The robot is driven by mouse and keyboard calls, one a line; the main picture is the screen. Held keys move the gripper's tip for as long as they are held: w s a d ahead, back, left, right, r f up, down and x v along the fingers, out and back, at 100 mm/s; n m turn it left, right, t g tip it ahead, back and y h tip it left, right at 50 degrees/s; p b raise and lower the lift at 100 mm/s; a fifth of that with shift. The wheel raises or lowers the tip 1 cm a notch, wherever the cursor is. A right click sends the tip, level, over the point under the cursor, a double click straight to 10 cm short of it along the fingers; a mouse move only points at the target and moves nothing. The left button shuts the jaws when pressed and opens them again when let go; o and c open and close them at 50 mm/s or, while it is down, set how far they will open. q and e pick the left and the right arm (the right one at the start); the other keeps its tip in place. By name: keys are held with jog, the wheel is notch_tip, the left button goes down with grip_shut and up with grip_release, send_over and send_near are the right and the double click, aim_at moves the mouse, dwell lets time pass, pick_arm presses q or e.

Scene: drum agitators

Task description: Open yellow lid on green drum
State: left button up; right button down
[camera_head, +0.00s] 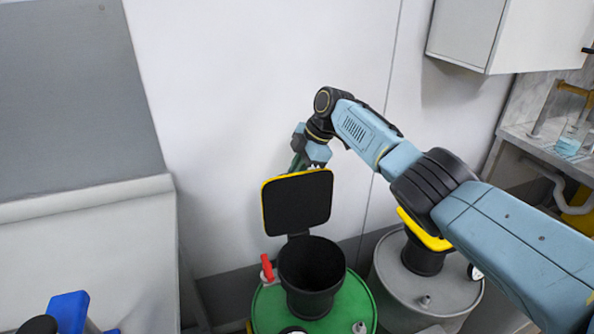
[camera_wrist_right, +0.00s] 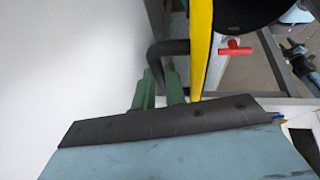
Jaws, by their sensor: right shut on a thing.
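The green drum (camera_head: 357,308) stands at the bottom centre of the head view, with a black funnel (camera_head: 312,278) on top. Its yellow lid (camera_head: 297,203) stands upright and open at the back of the funnel, its black inner face toward me. The funnel mouth is uncovered. My right gripper (camera_head: 298,162) is at the lid's top edge, partly hidden behind it. In the right wrist view, the green fingers (camera_wrist_right: 158,85) are shut on the lid's dark bent handle (camera_wrist_right: 169,48), beside the lid's yellow edge (camera_wrist_right: 201,45). My left gripper is not in view.
A red-handled valve (camera_head: 267,268) sits on the green drum. A grey drum (camera_head: 400,290) with another yellow lid (camera_head: 425,232) stands to the right, partly behind my right arm. The wall is close behind the lid. A blue object (camera_head: 69,311) shows at lower left.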

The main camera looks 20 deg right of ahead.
jog(key=c, duration=1.8)
grip_release()
jog(key=shift+s+f, duration=0.2)
jog(key=shift+f, duration=0.25)
jog(key=shift+c, duration=0.2)
jog(key=o, duration=0.4)
jog(key=shift+w, duration=0.15)
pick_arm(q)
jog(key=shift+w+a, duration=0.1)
pick_arm(e)
jog(key=shift+r, duration=0.2)
